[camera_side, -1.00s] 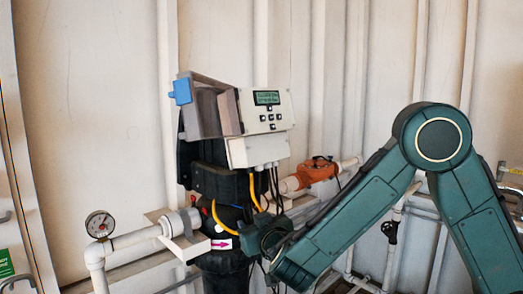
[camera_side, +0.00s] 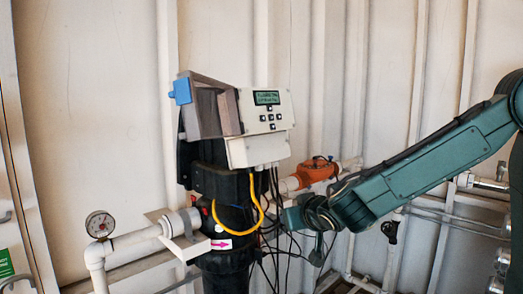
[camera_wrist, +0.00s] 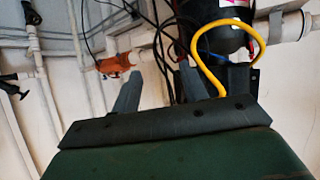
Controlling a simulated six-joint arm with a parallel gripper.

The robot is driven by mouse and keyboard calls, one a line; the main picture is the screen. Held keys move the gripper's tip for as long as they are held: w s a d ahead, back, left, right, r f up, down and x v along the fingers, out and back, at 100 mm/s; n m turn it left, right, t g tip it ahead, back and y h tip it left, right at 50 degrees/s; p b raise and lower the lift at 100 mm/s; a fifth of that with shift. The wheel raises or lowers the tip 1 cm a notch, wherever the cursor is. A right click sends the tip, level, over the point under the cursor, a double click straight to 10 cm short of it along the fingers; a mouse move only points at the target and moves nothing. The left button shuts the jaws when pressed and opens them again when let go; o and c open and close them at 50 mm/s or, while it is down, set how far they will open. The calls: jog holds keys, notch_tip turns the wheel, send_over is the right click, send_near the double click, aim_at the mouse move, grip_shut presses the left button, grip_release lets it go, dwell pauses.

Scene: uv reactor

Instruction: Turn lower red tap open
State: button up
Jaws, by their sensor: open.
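I cannot make out a lower red tap for certain in either view. A small red spot (camera_side: 206,202) shows on the black reactor body (camera_side: 222,272), beside the left pipe joint, but it is too small to identify. My gripper (camera_side: 318,250) hangs to the right of the reactor in the side view, close to loose black cables. In the wrist view my gripper (camera_wrist: 158,80) has its two grey fingers spread apart with nothing held between them. The reactor (camera_wrist: 218,38) and its yellow cable (camera_wrist: 198,62) lie beyond the right finger.
An orange pipe fitting (camera_side: 316,171) sits on the white pipe behind my gripper. A control box (camera_side: 266,112) tops the reactor. A pressure gauge (camera_side: 100,224) stands at left. A black valve handle (camera_side: 390,230) is at right. Black cables (camera_side: 270,240) hang near my gripper.

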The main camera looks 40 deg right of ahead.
jog(key=s+d+g+y, duration=0.1)
jog(key=s+y, duration=0.1)
jog(key=s, duration=0.4)
jog(key=shift+s+d+r+g, duration=0.2)
jog(key=shift+s+r+g, duration=0.15)
jog(key=shift+g, duration=0.05)
jog(key=shift+s, duration=0.1)
jog(key=s+a+n+g+y, duration=0.1)
jog(key=s+a+n+y, duration=0.1)
jog(key=s, duration=0.8)
jog(key=s+a+n+g+y, duration=0.1)
jog(key=s+n+g+y, duration=0.1)
jog(key=s, duration=0.8)
jog(key=shift+a+n, duration=0.4)
jog(key=shift+n, duration=0.1)
